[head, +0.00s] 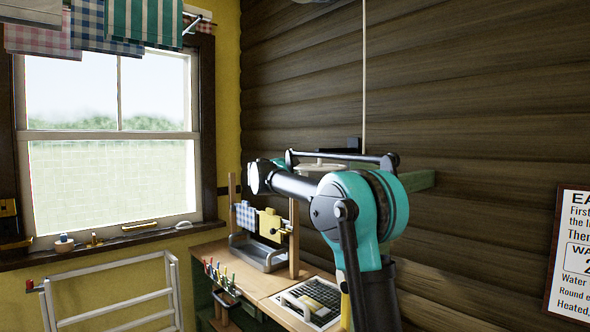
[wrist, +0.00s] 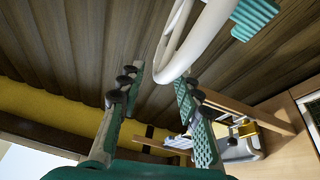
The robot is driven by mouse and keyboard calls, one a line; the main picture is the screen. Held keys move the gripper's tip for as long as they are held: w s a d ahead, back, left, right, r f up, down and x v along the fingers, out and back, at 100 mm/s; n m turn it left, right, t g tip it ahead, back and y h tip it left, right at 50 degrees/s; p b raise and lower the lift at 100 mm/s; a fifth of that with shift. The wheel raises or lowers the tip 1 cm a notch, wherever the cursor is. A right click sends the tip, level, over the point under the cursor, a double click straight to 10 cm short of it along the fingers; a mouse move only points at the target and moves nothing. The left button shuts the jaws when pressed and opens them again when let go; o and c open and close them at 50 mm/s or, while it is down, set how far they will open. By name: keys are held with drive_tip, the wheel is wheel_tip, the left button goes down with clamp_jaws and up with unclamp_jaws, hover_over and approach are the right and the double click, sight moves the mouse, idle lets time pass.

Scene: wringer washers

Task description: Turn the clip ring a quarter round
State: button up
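In the wrist view the clip ring (wrist: 172,62) is a white hoop at the top, with a teal clip (wrist: 254,16) hanging at its right. Part of it is cut off by the frame's top edge. My gripper (wrist: 160,78) is open, with its two teal fingers apart. The hoop's lower curve shows at or just beyond the gap between the fingertips; I cannot tell whether they touch. In the head view a pale ring (head: 321,167) shows partly behind my arm, and my gripper's fingers are hidden there.
A wooden bench (head: 208,252) holds a metal tray (head: 262,254) with cloths hung above it and a dark grid board (head: 318,294). A white drying rack (head: 112,293) stands at lower left. A cord (head: 364,70) hangs before the plank wall (head: 470,130).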

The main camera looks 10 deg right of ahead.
drive_tip(key=shift+x, duration=0.85)
clamp_jaws()
